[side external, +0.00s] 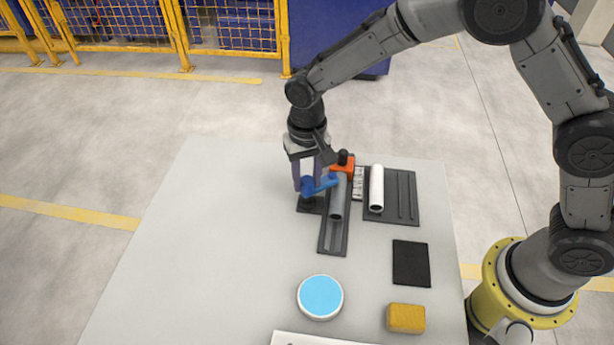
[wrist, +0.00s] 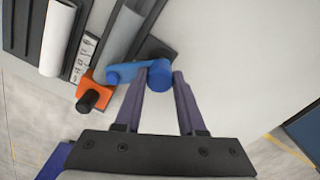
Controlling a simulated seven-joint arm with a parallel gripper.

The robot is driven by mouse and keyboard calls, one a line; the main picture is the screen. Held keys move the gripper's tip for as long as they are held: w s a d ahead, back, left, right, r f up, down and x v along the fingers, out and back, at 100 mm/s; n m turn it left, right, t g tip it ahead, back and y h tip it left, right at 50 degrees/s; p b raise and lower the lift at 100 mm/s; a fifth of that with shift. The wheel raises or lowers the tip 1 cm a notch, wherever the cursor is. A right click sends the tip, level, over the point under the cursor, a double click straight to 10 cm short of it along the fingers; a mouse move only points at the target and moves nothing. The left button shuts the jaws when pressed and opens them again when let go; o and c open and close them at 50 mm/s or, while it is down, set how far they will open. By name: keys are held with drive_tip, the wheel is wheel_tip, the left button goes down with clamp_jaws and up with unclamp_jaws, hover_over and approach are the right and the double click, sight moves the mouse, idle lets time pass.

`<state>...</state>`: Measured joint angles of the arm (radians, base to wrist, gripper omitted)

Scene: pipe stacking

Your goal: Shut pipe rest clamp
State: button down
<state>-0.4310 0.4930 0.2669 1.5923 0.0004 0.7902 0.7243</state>
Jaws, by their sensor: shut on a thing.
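A grey pipe (side external: 337,203) lies in the dark pipe rest (side external: 333,242); the pipe also shows in the wrist view (wrist: 122,35). The blue clamp (side external: 324,183) reaches from the rest's left side across the pipe near its far end. In the wrist view the clamp's blue arm (wrist: 122,71) extends left from a round blue end. My gripper (wrist: 161,76) is shut on that round end, one finger on each side. In the side view my gripper (side external: 308,185) points down at the clamp. Whether the clamp arm touches the pipe, I cannot tell.
An orange block (side external: 345,164) with a black knob stands right of the clamp. A white pipe (side external: 376,190) lies on a dark grooved rack (side external: 405,213). A black pad (side external: 411,264), a yellow sponge (side external: 406,319) and a blue-topped disc (side external: 320,297) lie nearer. The table's left is clear.

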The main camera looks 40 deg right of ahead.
sight(307, 180)
drive_tip(key=m, duration=0.4)
drive_tip(key=shift+r, duration=0.15)
drive_tip(key=shift+m, duration=1.8)
drive_tip(key=c, duration=0.5)
unclamp_jaws()
wheel_tip(307, 180, up, 14)
